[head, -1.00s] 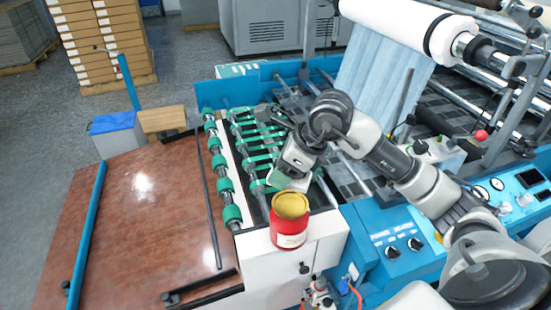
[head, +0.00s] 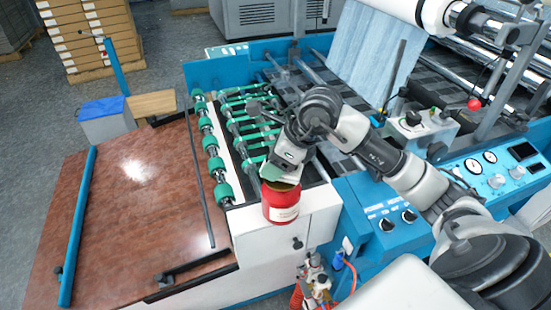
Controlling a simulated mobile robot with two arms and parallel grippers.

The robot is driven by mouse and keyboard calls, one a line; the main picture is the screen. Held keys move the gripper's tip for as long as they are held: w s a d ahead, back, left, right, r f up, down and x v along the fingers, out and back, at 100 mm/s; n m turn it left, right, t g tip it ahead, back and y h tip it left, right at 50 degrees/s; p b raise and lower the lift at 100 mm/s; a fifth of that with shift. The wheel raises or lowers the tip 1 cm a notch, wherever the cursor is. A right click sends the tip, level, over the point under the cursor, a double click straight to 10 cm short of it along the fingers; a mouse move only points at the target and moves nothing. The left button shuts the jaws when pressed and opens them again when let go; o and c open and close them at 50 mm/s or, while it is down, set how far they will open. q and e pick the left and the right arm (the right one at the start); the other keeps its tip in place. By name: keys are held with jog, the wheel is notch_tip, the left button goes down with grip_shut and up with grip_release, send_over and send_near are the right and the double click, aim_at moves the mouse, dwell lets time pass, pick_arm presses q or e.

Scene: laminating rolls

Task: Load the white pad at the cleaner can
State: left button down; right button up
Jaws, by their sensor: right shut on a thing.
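The red cleaner can (head: 281,207), with a pale label, stands upright on the white end of the machine. Its open top shows only as a dark yellowish rim. My right gripper (head: 281,174) points down right over the can's mouth. It is shut on the white pad (head: 287,173), a small pale piece that is mostly hidden by the fingers. The pad's lower edge is at the can's opening; I cannot tell whether it touches what is inside. My left gripper is not in view.
Green-wheeled rollers (head: 217,165) run just left of the can. A brown board (head: 130,215) fills the left.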

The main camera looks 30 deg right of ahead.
jog(key=shift+f+b, duration=0.4)
dwell(0.7)
jog(key=shift+f+b, duration=0.1)
jog(key=shift+b, duration=0.2)
dwell(1.5)
jog(key=shift+r+p, duration=2.1)
jog(key=shift+r, duration=1.5)
